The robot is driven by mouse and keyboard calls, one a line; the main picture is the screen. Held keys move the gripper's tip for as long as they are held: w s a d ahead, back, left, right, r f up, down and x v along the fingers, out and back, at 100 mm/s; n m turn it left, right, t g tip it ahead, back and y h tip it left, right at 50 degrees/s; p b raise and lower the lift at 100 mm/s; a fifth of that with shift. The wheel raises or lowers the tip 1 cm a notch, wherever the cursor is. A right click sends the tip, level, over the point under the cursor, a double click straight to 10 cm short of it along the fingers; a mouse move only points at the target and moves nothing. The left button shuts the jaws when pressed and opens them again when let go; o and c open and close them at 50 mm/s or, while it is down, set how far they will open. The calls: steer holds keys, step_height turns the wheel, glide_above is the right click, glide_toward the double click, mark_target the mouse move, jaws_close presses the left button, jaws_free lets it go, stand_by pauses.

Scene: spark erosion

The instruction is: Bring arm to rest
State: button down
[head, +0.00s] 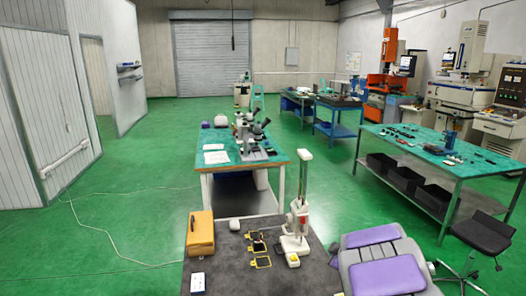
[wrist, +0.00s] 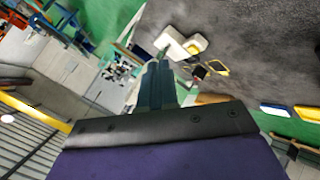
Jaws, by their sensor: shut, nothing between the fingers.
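My gripper (wrist: 157,85) shows in the wrist view as two dark fingers held together, reaching out from a black bar and a purple body. It is shut and empty. Its fingers touch nothing that I can make out. Beyond the fingertips, the wrist view is tilted and shows the dark grey surface (wrist: 245,35) with a white device and yellow-framed pieces on it. In the head view I cannot make out the gripper's fingers.
A grey surface (head: 225,280) ahead holds an orange case (head: 200,234), a white stand (head: 296,228) and yellow-framed pieces (head: 260,262). Behind it is a bench with microscopes (head: 245,137). A workbench (head: 435,153) and black stool (head: 483,235) stand right. Green floor is open left, with a cable.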

steer(key=s+d+r+m+h, duration=0.4)
steer(key=s+d+r, duration=0.15)
steer(key=r, duration=0.25)
steer(key=s+d+r+m+g+h, duration=0.25)
steer(key=s+m, duration=0.25)
steer(key=s, duration=0.7)
steer(key=s+a+f+g+y, duration=0.1)
steer(key=s+a+g+y, duration=0.1)
steer(key=s+a, duration=0.4)
steer(key=s+a+f+m+g+y, duration=0.1)
steer(key=s+a+g, duration=0.3)
steer(key=s, duration=1.2)
steer(key=s+a+f+m+g+y, duration=0.1)
steer(key=s+a+f+g+y, duration=0.2)
steer(key=s+a, duration=0.4)
steer(key=s, duration=0.4)
steer(key=shift+a, duration=0.3)
steer(key=shift+f, duration=0.1)
